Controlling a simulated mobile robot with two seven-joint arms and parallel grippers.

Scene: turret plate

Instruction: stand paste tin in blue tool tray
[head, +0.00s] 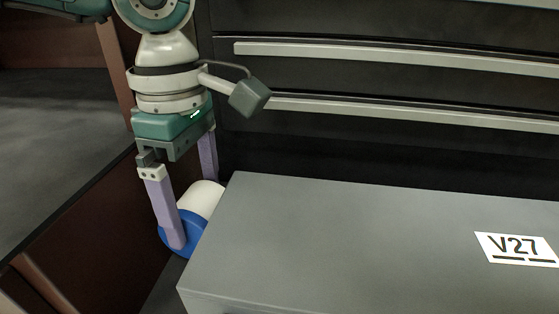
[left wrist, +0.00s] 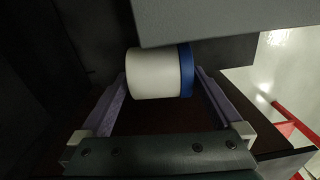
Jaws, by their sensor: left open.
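The paste tin, a white cylinder (head: 206,197) with a blue end (head: 192,243), appears to lie on its side in the narrow gap left of a grey box. My left gripper (head: 195,213) points down over it, open, with one finger in front of the blue end and the other toward the white end. In the left wrist view the tin (left wrist: 155,73) sits between the spread fingers, with its blue end to the right. Whether a finger touches it I cannot tell. No blue tool tray is in view, nor my right gripper.
The grey box (head: 330,240) with a V27 label (head: 515,247) stands close against the tin's right side. A dark drawer cabinet with long pale handles (head: 390,57) rises behind. A brown panel (head: 80,225) bounds the gap on the left, leaving little room.

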